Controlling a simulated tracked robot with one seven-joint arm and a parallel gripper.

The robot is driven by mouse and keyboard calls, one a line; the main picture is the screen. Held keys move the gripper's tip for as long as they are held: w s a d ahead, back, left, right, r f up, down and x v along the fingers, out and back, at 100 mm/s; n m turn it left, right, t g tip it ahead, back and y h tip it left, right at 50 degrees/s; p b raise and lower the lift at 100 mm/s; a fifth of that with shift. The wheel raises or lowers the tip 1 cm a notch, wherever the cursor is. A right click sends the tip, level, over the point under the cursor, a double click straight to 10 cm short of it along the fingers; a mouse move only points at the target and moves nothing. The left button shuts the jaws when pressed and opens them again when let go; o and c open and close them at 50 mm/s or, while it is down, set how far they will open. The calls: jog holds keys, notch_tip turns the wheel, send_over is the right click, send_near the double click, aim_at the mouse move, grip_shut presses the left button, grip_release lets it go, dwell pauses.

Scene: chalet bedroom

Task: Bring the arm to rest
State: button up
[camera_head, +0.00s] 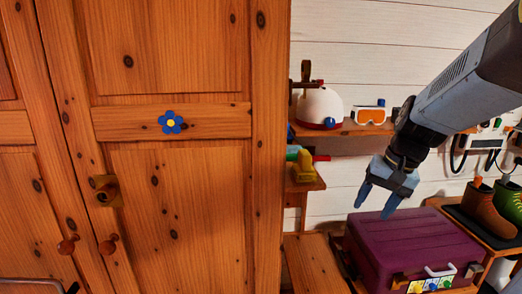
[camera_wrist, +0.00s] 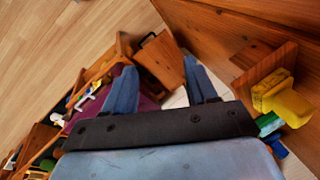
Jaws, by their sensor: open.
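My arm reaches in from the upper right in the head view. My gripper (camera_head: 375,204) hangs at its end, pointing down, with its two blue fingers apart and nothing between them. It is in front of the shelves and above the left part of a purple suitcase (camera_head: 410,240). In the wrist view my gripper (camera_wrist: 164,82) also shows its fingers spread and empty. The purple suitcase (camera_wrist: 88,110) is partly hidden behind the left finger there.
A wooden wardrobe (camera_head: 180,200) with a blue flower fills the left. A shelf holds a white helmet (camera_head: 318,105) and orange goggles (camera_head: 370,115). Brown boots (camera_head: 482,208) stand at the right. A yellow object (camera_wrist: 285,98) lies near my gripper's right side in the wrist view. Wooden floor (camera_wrist: 60,40) is clear.

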jog(key=s+a+r+n+t+h, duration=0.2)
jog(key=s+r, duration=0.4)
jog(key=s, duration=0.3)
jog(key=shift+s+r+n+t+h, duration=0.15)
jog(key=shift+n+t+h, duration=0.15)
jog(key=shift+n+t, duration=0.7)
